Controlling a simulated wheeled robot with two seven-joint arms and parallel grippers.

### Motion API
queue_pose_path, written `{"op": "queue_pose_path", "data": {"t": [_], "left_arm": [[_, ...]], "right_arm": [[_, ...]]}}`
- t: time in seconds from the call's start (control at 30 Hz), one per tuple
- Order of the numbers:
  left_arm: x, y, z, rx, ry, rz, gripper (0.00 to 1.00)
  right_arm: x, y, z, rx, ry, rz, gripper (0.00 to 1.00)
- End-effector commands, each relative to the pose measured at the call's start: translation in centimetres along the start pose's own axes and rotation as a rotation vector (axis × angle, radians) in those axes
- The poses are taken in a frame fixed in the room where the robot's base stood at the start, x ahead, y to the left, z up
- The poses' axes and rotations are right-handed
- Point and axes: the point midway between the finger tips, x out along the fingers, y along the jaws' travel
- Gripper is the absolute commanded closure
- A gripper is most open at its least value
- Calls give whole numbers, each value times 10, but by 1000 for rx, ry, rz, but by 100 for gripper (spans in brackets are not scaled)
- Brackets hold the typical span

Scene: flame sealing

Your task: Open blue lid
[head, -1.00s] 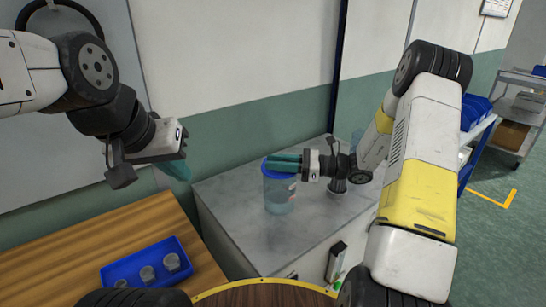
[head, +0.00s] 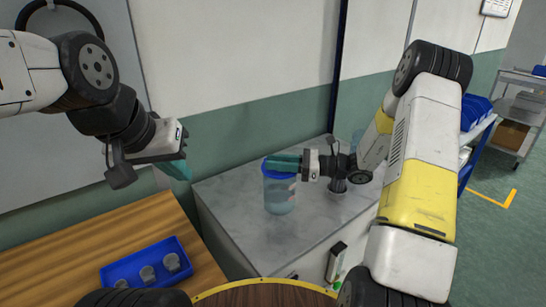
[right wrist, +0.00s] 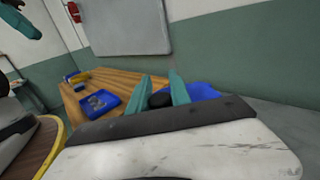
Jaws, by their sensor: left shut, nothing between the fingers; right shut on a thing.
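A clear jar (head: 279,196) with a blue lid (head: 266,170) stands upright on the grey cabinet top. The lid is on the jar; its blue top also shows in the right wrist view (right wrist: 203,91). My right gripper (head: 284,163) reaches over the lid from the right. In the right wrist view its teal fingers (right wrist: 162,91) are shut on the lid's black knob (right wrist: 160,100). The fingers hide much of the lid in the head view. My left gripper (head: 180,170) is shut and empty, in the air above the wooden table, left of the jar.
A blue tray (head: 117,270) with small grey cups lies on the wooden table (head: 60,243) at the lower left. A wall stands close behind. A cart (head: 520,110) is at the far right.

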Motion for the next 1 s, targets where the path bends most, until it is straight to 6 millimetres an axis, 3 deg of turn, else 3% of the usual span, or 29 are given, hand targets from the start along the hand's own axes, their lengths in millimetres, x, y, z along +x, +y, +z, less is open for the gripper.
{"op": "queue_pose_path", "data": {"t": [0.67,1.0], "left_arm": [[0,0,0,0,0,0,100],[0,0,0,0,0,0,100]], "right_arm": [[0,-1,2,11,14,-2,100],[5,-7,15,134,144,-2,100]]}}
